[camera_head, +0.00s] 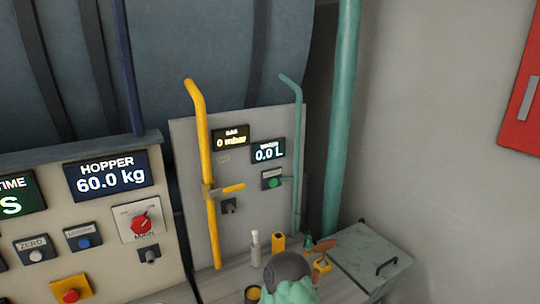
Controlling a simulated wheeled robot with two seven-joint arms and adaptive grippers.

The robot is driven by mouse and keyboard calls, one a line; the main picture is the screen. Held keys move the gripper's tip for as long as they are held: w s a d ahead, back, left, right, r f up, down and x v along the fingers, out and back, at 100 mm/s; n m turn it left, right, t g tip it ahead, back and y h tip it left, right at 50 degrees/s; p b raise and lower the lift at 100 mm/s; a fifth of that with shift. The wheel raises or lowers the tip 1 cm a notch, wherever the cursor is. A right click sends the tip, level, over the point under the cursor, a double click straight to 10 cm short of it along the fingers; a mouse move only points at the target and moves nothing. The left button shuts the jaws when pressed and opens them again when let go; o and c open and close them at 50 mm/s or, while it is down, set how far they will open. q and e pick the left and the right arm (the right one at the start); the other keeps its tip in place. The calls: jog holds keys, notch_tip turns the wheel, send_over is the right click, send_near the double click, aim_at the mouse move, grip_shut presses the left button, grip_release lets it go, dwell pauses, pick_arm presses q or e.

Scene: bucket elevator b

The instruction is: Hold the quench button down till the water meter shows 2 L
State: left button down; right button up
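The water meter (267,151) is a small dark display on the grey panel, and it reads 0.0 L. Below it is a small dark box with a green round button (272,183); its label is too small to read, so I cannot confirm that it is the quench button. A teal pipe (297,150) runs down just right of both. Nothing touches the green button. Neither of my grippers is in view.
A gas display (231,138) reads 0 mbar beside a yellow pipe (205,150) with a yellow lever. A bottle (254,248), a yellow holder (278,242) and a dark rounded object (287,268) with teal material crowd the bench. The hopper display (108,175) reads 60.0 kg.

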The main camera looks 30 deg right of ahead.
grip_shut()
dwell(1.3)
